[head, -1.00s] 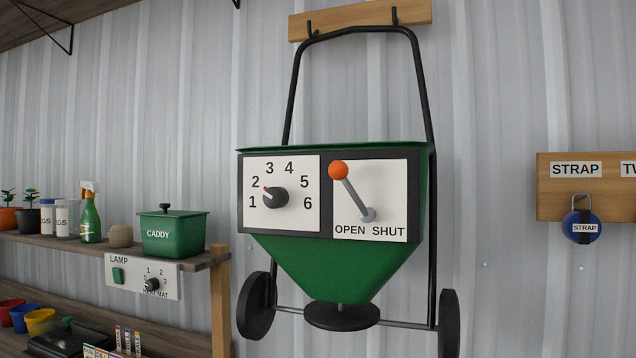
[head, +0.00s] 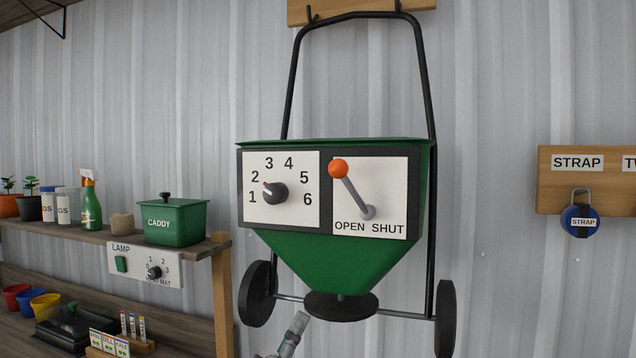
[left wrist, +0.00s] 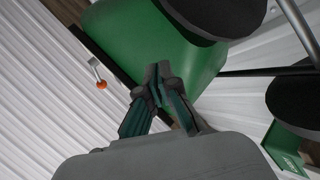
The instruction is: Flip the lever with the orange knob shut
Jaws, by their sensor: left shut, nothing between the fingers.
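The lever (head: 355,192) has a grey rod and an orange knob (head: 338,168). It leans up and left from its pivot, on the OPEN side of the white plate (head: 390,180) marked OPEN and SHUT. The plate is on the front of the green spreader hopper (head: 340,265). My left gripper (head: 300,320) shows at the bottom edge, below the hopper and well apart from the lever. In the left wrist view its fingertips (left wrist: 157,70) are together and empty, with the orange knob (left wrist: 101,85) off to the left. My right gripper is not in view.
A numbered dial (head: 275,194) sits left of the lever plate. The spreader's wheels (head: 257,293) and round disc (head: 341,305) hang near my left gripper. A shelf with a green caddy (head: 175,222) is at left. A blue strap padlock (head: 580,220) hangs at right.

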